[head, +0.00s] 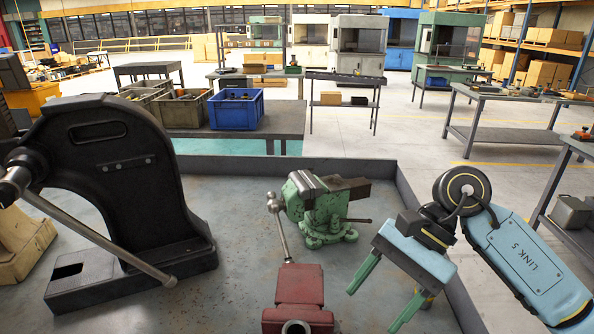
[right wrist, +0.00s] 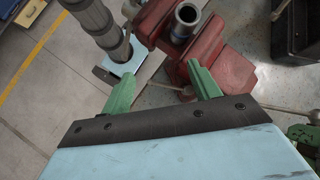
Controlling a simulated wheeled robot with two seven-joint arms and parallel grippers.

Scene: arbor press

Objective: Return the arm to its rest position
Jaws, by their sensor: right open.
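The black arbor press (head: 110,160) stands at the left of the bench. Its long metal lever (head: 90,238) slopes down to the right from a hub at the left edge, its tip low before the press base. My right gripper (head: 371,312) is at the lower right of the head view, well apart from the press and lever. Its two green fingers are spread and empty and point down. In the right wrist view the open fingers (right wrist: 161,70) have a red vise (right wrist: 225,65) beyond them; no contact can be made out. My left gripper is not in view.
A green vise (head: 320,215) stands at the bench middle, left of my right gripper. The red vise (head: 298,285) is at the front. A raised rim (head: 290,170) edges the bench (head: 225,240). A blue crate (head: 236,110) stands on a table behind.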

